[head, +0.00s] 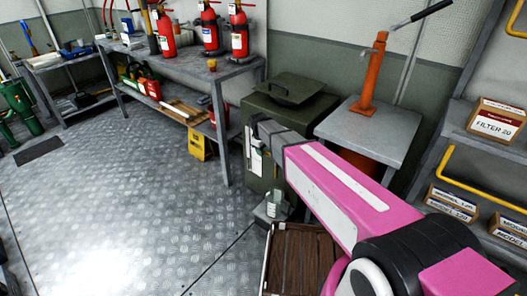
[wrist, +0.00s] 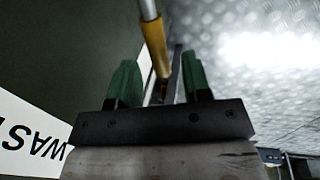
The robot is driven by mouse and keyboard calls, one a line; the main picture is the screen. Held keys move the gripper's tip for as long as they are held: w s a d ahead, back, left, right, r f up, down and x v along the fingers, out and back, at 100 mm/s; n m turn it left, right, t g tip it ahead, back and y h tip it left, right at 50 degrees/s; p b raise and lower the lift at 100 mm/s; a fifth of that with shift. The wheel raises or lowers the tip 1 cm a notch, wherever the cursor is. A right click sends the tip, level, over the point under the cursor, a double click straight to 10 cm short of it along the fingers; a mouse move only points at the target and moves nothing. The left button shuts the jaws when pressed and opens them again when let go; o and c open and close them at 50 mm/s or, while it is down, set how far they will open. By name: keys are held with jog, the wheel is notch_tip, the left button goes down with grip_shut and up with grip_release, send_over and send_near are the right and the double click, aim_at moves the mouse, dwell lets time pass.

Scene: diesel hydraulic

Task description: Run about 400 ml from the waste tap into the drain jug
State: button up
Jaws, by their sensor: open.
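The waste tank (head: 308,114) is a dark green box with a lid on top, right of centre in the head view. Its white label, reading "WAS" upside down, shows in the wrist view (wrist: 28,135). A yellow and metal rod (wrist: 152,35), apparently the waste tap's lever, runs down between my fingers in the wrist view. My gripper (wrist: 158,82) is open, with one green finger on each side of the rod's end. Contact cannot be told. The clear drain jug (head: 274,204) stands low in front of the tank. Its fill level is too small to read.
A wooden slatted crate (head: 300,258) sits beside the jug under my arm. A steel bench (head: 200,72) with fire extinguishers stands to the left, a yellow container (head: 199,142) below it. A grey-topped stand (head: 372,133) is right of the tank.

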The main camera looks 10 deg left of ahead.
jog(key=shift+f, duration=0.4)
grip_shut()
jog(key=shift+s, duration=0.1)
jog(key=shift+s+a+n+y, duration=0.2)
jog(key=shift+s+n, duration=0.45)
jog(key=shift+n, duration=0.45)
jog(key=shift+s+a+n+y, duration=0.1)
jog(key=shift+s+n+y, duration=0.15)
jog(key=shift+s+n, duration=0.65)
jog(key=shift+s+a+n+y, duration=0.1)
jog(key=shift+s+n+y, duration=0.25)
jog(key=shift+n, duration=0.95)
jog(key=shift+s, duration=0.15)
